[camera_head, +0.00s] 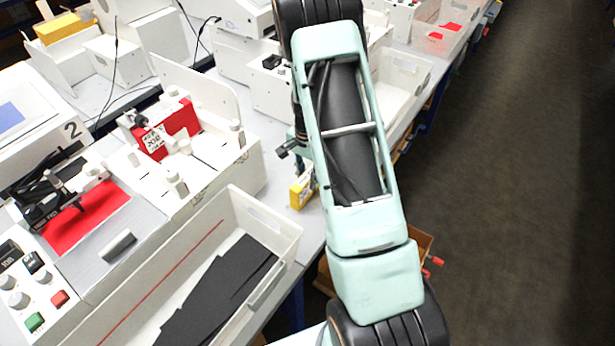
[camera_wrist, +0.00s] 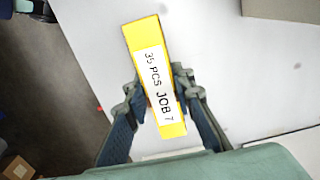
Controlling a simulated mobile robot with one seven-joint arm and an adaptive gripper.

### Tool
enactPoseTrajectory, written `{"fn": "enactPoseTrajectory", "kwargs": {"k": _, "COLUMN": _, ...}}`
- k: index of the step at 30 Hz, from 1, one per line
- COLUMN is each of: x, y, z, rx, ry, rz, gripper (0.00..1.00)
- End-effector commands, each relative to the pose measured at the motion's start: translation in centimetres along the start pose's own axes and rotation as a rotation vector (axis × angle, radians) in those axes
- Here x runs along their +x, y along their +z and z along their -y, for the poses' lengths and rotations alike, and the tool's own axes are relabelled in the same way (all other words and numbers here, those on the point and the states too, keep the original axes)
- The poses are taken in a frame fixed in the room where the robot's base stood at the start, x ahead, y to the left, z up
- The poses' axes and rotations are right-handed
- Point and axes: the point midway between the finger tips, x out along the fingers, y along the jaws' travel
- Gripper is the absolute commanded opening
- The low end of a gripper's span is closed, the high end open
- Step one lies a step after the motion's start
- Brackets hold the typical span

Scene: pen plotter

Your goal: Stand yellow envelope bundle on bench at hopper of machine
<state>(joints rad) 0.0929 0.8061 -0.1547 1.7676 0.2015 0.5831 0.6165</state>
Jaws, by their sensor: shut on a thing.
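The yellow envelope bundle (camera_wrist: 148,60) has a white label reading "35 PCS JOB 7". In the wrist view my gripper (camera_wrist: 162,90) is shut on it, with a finger on each long side. In the head view the bundle (camera_head: 302,190) shows at the bench edge beside my arm, just right of the machine. I cannot tell whether it touches the bench. The machine (camera_head: 225,185), marked 2, has a hopper at its back holding a red bundle (camera_head: 168,130). My gripper is mostly hidden behind my arm in the head view.
A white bin (camera_head: 285,228) with black envelopes (camera_head: 225,285) stands in front of the machine. More white machines and bins line the bench behind. A yellow bundle (camera_head: 60,27) sits on a far machine. Open floor (camera_head: 500,200) lies to the right.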

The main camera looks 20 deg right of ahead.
Motion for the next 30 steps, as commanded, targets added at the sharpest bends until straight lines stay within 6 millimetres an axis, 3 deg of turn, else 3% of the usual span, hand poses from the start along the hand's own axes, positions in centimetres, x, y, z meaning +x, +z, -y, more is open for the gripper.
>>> {"fn": "enactPoseTrajectory", "kwargs": {"k": 5, "x": 0.5, "y": 0.0, "z": 0.0, "rx": 0.000, "ry": 0.000, "rz": 0.000, "gripper": 0.00}}
{"fn": "enactPoseTrajectory", "kwargs": {"k": 6, "x": 0.4, "y": 0.0, "z": 0.0, "rx": 0.000, "ry": 0.000, "rz": 0.000, "gripper": 0.26}}
{"fn": "enactPoseTrajectory", "kwargs": {"k": 10, "x": 0.3, "y": 0.0, "z": 0.0, "rx": 0.000, "ry": 0.001, "rz": 0.000, "gripper": 0.40}}
{"fn": "enactPoseTrajectory", "kwargs": {"k": 23, "x": -0.5, "y": 0.0, "z": 0.1, "rx": -0.001, "ry": -0.001, "rz": -0.002, "gripper": 0.40}}
{"fn": "enactPoseTrajectory", "kwargs": {"k": 30, "x": -4.8, "y": -0.1, "z": 0.1, "rx": -0.001, "ry": -0.003, "rz": -0.004, "gripper": 0.40}}
